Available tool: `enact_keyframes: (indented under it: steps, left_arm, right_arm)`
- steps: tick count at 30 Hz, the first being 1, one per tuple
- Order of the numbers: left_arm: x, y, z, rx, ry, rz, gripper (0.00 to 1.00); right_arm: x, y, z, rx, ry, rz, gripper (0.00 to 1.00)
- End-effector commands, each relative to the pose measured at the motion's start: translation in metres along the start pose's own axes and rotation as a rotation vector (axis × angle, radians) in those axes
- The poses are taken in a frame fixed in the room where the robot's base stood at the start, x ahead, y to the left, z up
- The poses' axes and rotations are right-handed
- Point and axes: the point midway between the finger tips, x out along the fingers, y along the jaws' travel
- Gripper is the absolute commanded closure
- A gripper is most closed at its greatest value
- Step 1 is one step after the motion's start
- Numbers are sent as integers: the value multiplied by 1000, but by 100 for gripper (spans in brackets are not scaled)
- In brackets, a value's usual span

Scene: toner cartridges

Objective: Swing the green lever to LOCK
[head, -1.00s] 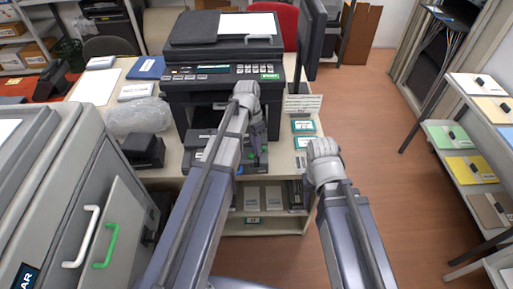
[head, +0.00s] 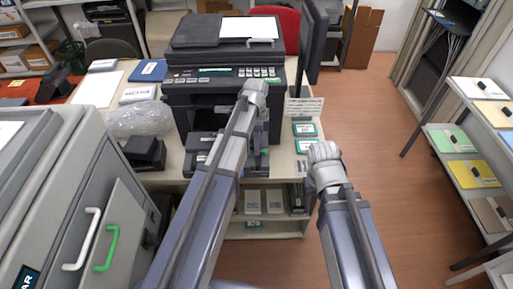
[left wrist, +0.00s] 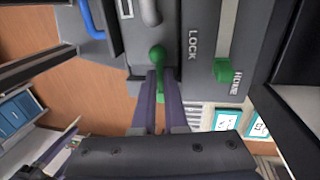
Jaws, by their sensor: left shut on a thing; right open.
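The green lever (left wrist: 157,56) has a round knob and stands between the two fingers of my left gripper (left wrist: 157,78) in the left wrist view. The fingers are shut on it. The printed word LOCK (left wrist: 193,44) is on the grey panel just right of the lever.
A second green tab (left wrist: 223,70) sits in a slot near the word HOME. A blue handle (left wrist: 90,18) is at the wrist view's upper left. Small teal-edged boxes (head: 304,129) lie on the desk's right side. The floor (head: 370,130) right of the desk is clear.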

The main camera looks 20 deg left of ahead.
Motion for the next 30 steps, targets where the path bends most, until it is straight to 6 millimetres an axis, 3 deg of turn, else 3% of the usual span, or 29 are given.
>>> enact_keyframes:
  steps: [17, 18, 20, 30]
  left_arm:
    - [0, -1, 0, 29, -6, -1, 100]
    - [0, -1, 0, 29, -6, -1, 85]
    - [0, -1, 0, 29, -6, -1, 79]
    - [-2, -1, 0, 28, -5, 0, 77]
  right_arm:
    - [0, 0, 0, 0, 0, 0, 50]
    - [0, 0, 0, 0, 0, 0, 50]
    - [0, 0, 0, 0, 0, 0, 50]
    - [-2, 0, 0, 0, 0, 0, 50]
